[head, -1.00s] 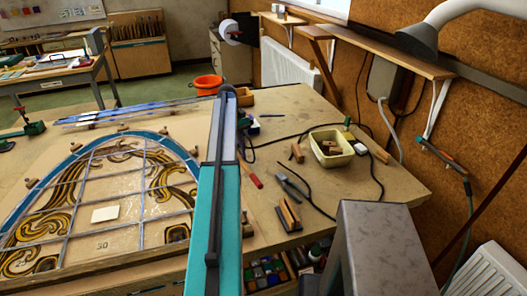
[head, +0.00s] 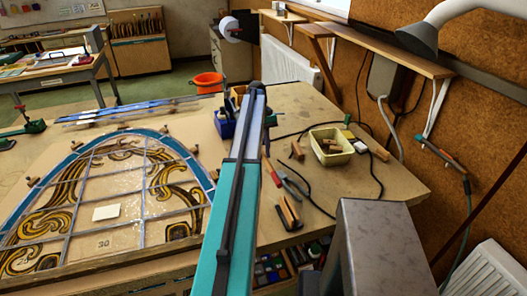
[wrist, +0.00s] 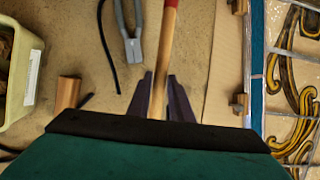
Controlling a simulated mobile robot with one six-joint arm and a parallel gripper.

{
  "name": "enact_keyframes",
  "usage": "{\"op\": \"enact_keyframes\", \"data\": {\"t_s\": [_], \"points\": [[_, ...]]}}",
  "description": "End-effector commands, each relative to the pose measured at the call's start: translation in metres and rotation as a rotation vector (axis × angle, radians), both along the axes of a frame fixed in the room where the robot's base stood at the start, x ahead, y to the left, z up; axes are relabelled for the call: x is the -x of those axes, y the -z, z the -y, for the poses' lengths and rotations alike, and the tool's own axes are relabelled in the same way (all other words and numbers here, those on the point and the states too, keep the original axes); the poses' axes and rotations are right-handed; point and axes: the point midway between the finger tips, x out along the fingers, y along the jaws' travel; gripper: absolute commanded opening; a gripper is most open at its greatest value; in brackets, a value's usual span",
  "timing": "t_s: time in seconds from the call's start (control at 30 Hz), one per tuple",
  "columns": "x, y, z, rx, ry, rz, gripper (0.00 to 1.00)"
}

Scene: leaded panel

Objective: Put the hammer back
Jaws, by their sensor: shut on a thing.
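My gripper (wrist: 162,97) is shut on the hammer's wooden handle (wrist: 165,48) in the wrist view. The handle runs up from between the dark fingers to a red end at the top edge. The hammer's head is hidden below the fingers by my wrist. I cannot tell how far the hammer is above the bench.
Grey pliers (wrist: 129,35) lie beside the handle. A cream tub (head: 331,145) with wooden pieces, wood blocks (head: 288,212) and a black cable are to the right. The leaded panel (head: 103,214) fills the left of the bench.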

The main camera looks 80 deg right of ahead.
Motion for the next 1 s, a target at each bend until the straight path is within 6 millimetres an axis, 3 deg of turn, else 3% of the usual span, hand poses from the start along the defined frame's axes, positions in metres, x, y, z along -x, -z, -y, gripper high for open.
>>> {"op": "enact_keyframes", "data": {"t_s": [1.0], "points": [[0.0,0.067,0.0,-0.001,0.0,0.0,0.0]]}}
